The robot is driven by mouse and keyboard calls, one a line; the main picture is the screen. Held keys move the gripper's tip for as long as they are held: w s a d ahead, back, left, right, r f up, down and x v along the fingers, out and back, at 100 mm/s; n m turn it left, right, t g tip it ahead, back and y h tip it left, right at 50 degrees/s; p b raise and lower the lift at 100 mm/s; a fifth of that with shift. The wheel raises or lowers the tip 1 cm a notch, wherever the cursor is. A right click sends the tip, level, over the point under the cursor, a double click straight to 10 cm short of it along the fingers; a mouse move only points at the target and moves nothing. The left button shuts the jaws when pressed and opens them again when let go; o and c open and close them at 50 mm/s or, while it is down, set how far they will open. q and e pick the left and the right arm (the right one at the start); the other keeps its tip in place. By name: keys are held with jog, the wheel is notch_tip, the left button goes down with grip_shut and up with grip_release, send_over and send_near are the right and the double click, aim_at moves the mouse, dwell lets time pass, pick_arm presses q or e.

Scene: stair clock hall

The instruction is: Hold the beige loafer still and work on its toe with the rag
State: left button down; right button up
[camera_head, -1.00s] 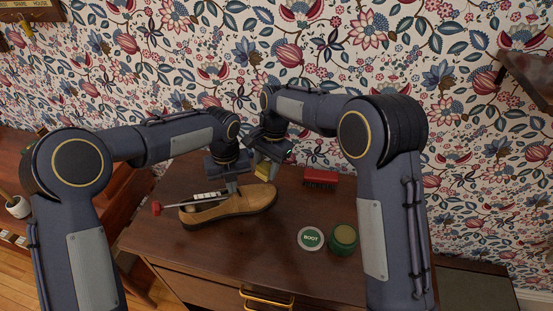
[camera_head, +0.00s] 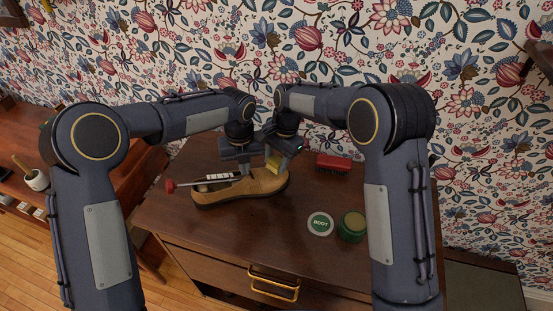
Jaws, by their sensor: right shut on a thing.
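The beige loafer (camera_head: 250,187) lies on the dark wooden cabinet top, its toe to the right and its heel to the left. My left gripper (camera_head: 243,168) is at the middle of the loafer, pointing down at its upper; its fingers are too small and covered to tell if they are shut. My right gripper (camera_head: 275,160) is shut on the yellow rag (camera_head: 273,164) and holds it at the top of the loafer's toe. I cannot tell whether the rag presses on the leather.
A red brush (camera_head: 333,162) lies behind on the right. A round tin marked BOOT (camera_head: 320,224) and a green jar (camera_head: 352,227) stand at the front right. A red-tipped rod (camera_head: 171,187) sticks out past the heel. The cabinet top (camera_head: 230,229) is clear in front of the loafer.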

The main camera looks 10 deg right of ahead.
jog(key=shift+f, duration=0.35)
dwell(0.3)
jog(key=shift+w+d, duration=0.2)
jog(key=shift+d, duration=0.45)
jog(key=shift+s+a+r, duration=0.15)
jog(key=shift+a+r, duration=0.05)
jog(key=shift+a, duration=0.3)
jog(key=shift+s+a, duration=0.25)
jog(key=shift+a, duration=0.6)
jog(key=shift+w+d+f, duration=0.2)
jog(key=shift+d, duration=0.5)
jog(key=shift+w+d+f, duration=0.15)
jog(key=shift+d, duration=0.5)
jog(key=shift+s+a+r, duration=0.15)
jog(key=shift+s+a, duration=0.05)
jog(key=shift+a, duration=0.5)
jog(key=shift+s+a+r, duration=0.15)
jog(key=shift+s+a, duration=0.05)
jog(key=shift+a, duration=0.45)
jog(key=shift+w+d+f, duration=0.15)
jog(key=shift+w+d, duration=0.1)
jog(key=shift+d, duration=0.45)
jog(key=shift+w+d+f, duration=0.1)
jog(key=shift+w+d, duration=0.1)
jog(key=shift+d, duration=0.5)
